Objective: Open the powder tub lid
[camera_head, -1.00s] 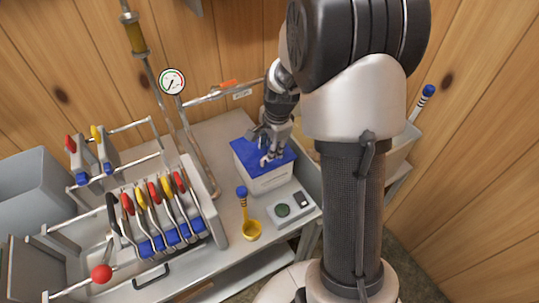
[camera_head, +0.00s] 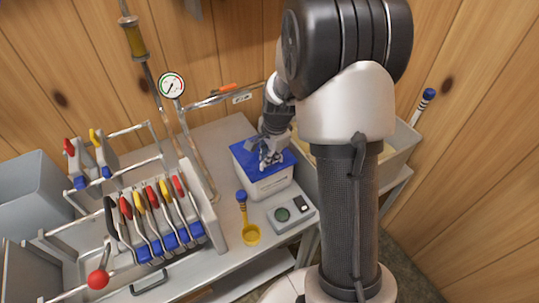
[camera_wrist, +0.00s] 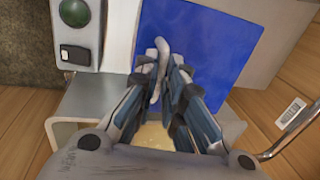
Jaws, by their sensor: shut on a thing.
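The powder tub (camera_head: 268,186) is a white box with a flat blue lid (camera_head: 245,157), standing on the metal bench. In the head view the lid lies flat on the tub. My gripper (camera_head: 270,160) is over the lid's right part, pointing down. In the wrist view the blue lid (camera_wrist: 215,40) fills the upper middle, and my gripper (camera_wrist: 162,62) has its fingers together at a pale grey piece by the lid's near edge. The fingers are shut on this piece, which looks like the lid's handle. The fingers hide part of the contact.
A rack of colored-handled tools (camera_head: 160,225) stands left. A pipe with a gauge (camera_head: 172,85) rises behind. A pale bin (camera_head: 398,150) is at right.

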